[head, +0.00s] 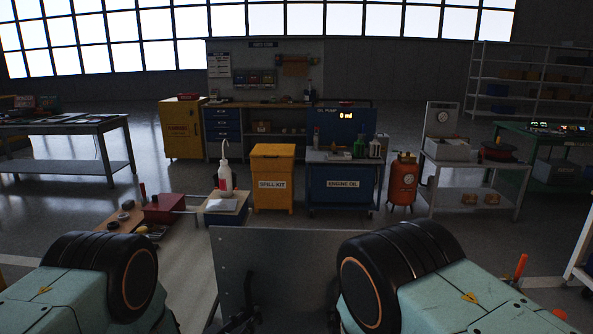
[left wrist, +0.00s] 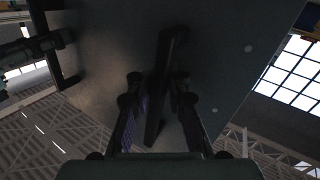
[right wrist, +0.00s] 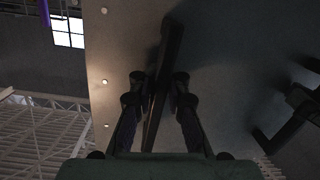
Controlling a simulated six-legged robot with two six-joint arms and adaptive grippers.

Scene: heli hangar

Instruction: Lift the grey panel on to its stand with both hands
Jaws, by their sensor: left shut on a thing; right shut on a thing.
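The grey panel (head: 285,250) stands upright, close in front of me, in the middle of the head view. Its lower part is cut off by the frame. My left gripper (head: 242,312) is at its near face, low down. In the left wrist view my left gripper (left wrist: 158,92) is shut on a dark bar handle (left wrist: 172,48) of the panel. In the right wrist view my right gripper (right wrist: 160,88) is shut on the other dark handle (right wrist: 172,42). In the head view my right arm mostly hides that gripper. I cannot make out the panel's stand.
Behind are a yellow spill kit bin (head: 273,180), a blue engine oil cart (head: 340,190) and an orange cylinder (head: 403,182). Open floor lies between.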

